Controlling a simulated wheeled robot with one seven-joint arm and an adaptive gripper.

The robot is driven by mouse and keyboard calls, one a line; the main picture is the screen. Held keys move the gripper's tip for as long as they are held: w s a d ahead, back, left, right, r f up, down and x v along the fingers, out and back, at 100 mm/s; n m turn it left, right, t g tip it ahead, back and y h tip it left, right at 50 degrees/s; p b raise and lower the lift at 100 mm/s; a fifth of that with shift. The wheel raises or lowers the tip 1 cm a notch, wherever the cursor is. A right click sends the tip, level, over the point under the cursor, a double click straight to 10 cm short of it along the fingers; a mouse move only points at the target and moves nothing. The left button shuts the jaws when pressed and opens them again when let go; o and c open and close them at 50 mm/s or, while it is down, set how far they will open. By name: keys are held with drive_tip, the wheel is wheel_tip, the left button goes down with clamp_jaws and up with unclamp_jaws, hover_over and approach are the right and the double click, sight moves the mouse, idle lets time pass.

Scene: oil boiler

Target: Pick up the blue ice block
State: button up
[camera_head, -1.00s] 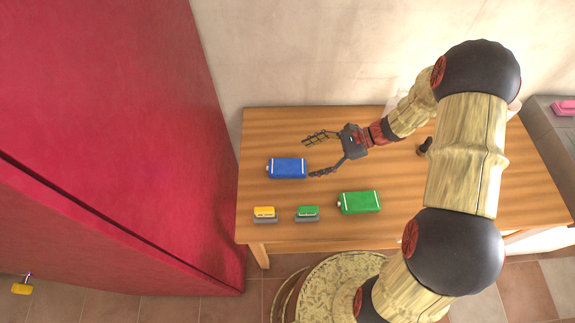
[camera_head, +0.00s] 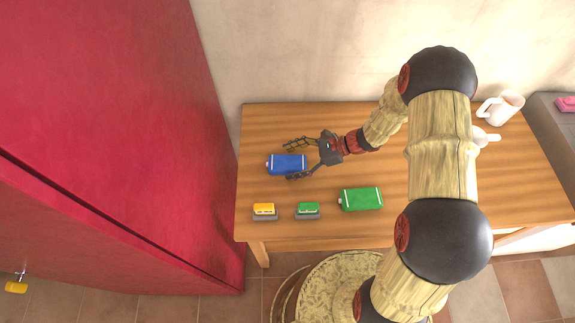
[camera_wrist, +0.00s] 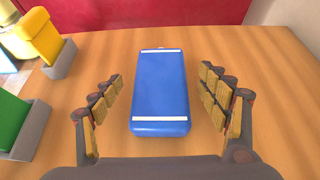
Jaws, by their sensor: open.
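The blue ice block (camera_head: 287,164) lies flat on the wooden table near its left side. It has white bands at both ends and a small cap at its left end. My gripper (camera_head: 291,160) is open at the block's right end, its fingers on either side. In the wrist view the block (camera_wrist: 160,90) lies lengthwise between the spread fingers of my gripper (camera_wrist: 161,90), with bare table showing on both sides. No finger touches it in that view. The fingers' exact height over the table is hard to tell.
A green block (camera_head: 361,199) lies on the table (camera_head: 420,220) to the front right. A yellow sponge-like item (camera_head: 264,209) and a green one (camera_head: 308,209) sit near the front edge.

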drive_tip(key=shift+c, duration=0.3)
drive_tip(key=c, duration=1.5)
drive_tip(key=shift+r, duration=0.1)
